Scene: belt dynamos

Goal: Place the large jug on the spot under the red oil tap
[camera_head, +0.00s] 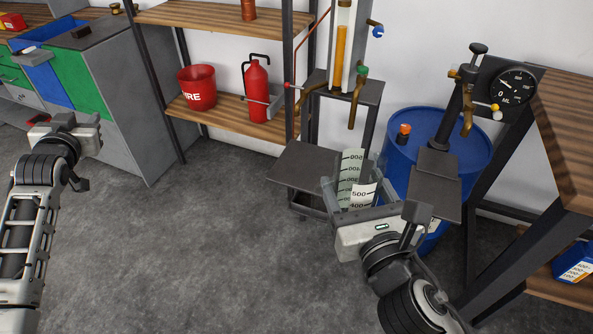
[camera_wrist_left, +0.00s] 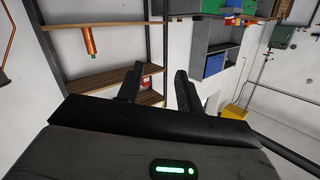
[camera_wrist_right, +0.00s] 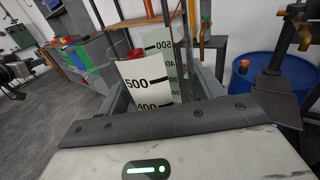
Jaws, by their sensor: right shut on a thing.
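The clear jug (camera_head: 361,192) has white and pale green scale strips marked 500 and 400. My right gripper (camera_head: 356,196) is shut on it, a finger on each side. It fills the space between the fingers in the right wrist view (camera_wrist_right: 146,82); its base is hidden. The red oil tap (camera_head: 289,85) has a red knob and a brass spout on the stand at centre. A grey plate (camera_head: 303,168) lies below that tap, left of the jug; nothing stands on it. My left gripper (camera_head: 88,135) is open and empty at far left; its fingers are apart in the left wrist view (camera_wrist_left: 158,85).
A green-knobbed tap (camera_head: 361,71) hangs right of the red one. A blue barrel (camera_head: 460,140) and a second grey plate (camera_head: 440,195) are right of the jug. Shelves behind hold a red bucket (camera_head: 197,88) and extinguisher (camera_head: 256,90). The floor at centre-left is clear.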

